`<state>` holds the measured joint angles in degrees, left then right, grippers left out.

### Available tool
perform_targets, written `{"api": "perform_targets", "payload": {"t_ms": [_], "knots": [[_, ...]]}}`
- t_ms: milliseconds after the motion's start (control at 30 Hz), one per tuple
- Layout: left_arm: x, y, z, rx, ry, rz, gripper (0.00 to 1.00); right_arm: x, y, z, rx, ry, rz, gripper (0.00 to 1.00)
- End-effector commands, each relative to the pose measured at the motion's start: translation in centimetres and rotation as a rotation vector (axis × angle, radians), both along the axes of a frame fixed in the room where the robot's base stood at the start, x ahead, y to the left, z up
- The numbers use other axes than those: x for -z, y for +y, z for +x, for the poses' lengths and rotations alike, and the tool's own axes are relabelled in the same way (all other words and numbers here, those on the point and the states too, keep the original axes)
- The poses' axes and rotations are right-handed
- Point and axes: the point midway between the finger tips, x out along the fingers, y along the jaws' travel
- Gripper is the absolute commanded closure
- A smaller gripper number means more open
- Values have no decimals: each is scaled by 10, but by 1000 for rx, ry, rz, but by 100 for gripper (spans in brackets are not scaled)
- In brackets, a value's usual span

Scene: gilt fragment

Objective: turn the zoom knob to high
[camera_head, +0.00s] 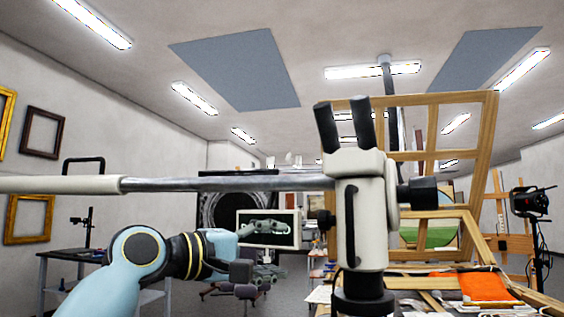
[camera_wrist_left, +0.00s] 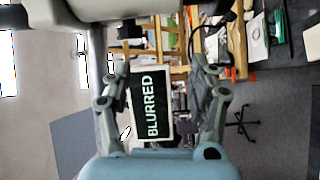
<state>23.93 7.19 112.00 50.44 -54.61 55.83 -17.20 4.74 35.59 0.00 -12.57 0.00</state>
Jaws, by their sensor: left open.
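The microscope (camera_head: 361,215) stands upright in the head view, with a white body, two black eyepieces and a black lens ring below. A small dark knob (camera_head: 325,221) sticks out on its left side, and a larger black knob (camera_head: 421,193) on its right. I cannot tell which is the zoom knob or read any marking. My left gripper (camera_head: 250,276) is open and empty, left of the microscope and below its knobs, apart from it. In the left wrist view the open fingers (camera_wrist_left: 163,78) frame a screen (camera_wrist_left: 148,105) reading "BLURRED". My right gripper is not in view.
The microscope's long horizontal boom (camera_head: 230,184) crosses above my left arm. The monitor (camera_head: 268,228) stands behind my gripper. A wooden easel frame (camera_head: 483,170) rises behind the microscope, and an orange cloth (camera_head: 484,287) lies at lower right.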

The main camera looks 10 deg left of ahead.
Motion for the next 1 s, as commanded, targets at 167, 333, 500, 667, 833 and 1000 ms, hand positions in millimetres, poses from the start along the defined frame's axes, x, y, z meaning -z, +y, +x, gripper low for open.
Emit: {"api": "perform_targets", "payload": {"t_ms": [167, 333, 500, 667, 833, 1000], "knots": [[-43, -11, -1, 16, 39, -28, 41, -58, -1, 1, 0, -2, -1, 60], [-52, -14, -1, 18, 44, -36, 41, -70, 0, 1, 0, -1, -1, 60], [-51, -24, 12, 18, 46, -40, 41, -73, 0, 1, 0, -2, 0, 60], [-52, -43, 37, 19, 45, -41, 41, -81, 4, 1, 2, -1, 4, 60], [-50, -63, 63, 20, 45, -39, 41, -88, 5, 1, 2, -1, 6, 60], [-48, -75, 79, 17, 44, -36, 41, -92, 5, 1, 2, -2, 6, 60]]}}
